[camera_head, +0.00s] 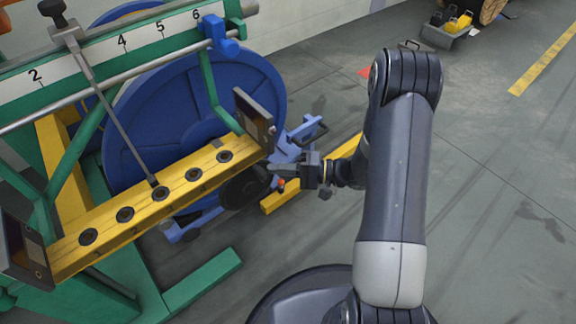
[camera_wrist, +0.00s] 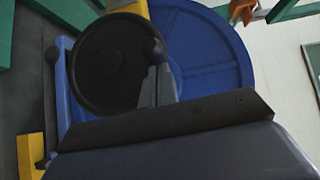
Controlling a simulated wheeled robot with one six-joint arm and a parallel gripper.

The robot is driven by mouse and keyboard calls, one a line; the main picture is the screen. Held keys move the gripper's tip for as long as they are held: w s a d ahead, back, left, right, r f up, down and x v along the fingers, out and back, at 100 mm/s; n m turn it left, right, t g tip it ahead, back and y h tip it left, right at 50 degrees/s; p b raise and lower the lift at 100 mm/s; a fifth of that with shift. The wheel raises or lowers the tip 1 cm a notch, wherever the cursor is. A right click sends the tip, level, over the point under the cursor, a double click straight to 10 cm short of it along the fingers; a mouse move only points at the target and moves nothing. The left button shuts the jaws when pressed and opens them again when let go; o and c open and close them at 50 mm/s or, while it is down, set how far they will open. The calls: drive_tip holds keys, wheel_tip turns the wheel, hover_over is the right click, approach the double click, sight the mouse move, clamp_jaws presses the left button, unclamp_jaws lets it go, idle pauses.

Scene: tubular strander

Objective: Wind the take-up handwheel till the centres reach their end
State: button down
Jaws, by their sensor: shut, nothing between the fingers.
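The take-up handwheel is a black disc (camera_head: 243,188) low in front of a large blue reel (camera_head: 190,120), at the end of the yellow beam in the head view. It fills the upper left of the wrist view (camera_wrist: 100,68), with a dark knob (camera_wrist: 152,47) at its right rim. My gripper (camera_head: 272,169) reaches in from the right, beside the wheel. In the wrist view my gripper's fingers (camera_wrist: 160,75) are together, close by the knob and overlapping the rim; I cannot tell whether they touch. The centres are not clearly visible.
A yellow beam (camera_head: 110,240) with several dark round sockets and a dark end plate (camera_head: 254,118) stands left of my gripper. Green framework (camera_head: 200,285) surrounds it. Blue machine parts (camera_head: 300,140) lie just behind my gripper. The grey floor (camera_head: 490,200) at right is clear.

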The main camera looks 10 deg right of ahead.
drive_tip(key=shift+a+r, duration=0.1)
drive_tip(key=shift+a, duration=0.05)
drive_tip(key=shift+s+a+r+n+h+b, duration=0.3)
drive_tip(key=shift+s+a+n+h, duration=0.1)
drive_tip(key=shift+a+n+h, duration=0.15)
drive_tip(key=shift+s+a+r+n+h+b, duration=0.15)
drive_tip(key=shift+s+a+r+n+h, duration=0.2)
drive_tip(key=shift+n+h, duration=0.25)
drive_tip(key=w+p+v, duration=0.2)
drive_tip(key=v, duration=1)
drive_tip(key=shift+w+d+r, duration=0.25)
drive_tip(key=shift+w+d, duration=0.1)
drive_tip(key=shift+d, duration=0.3)
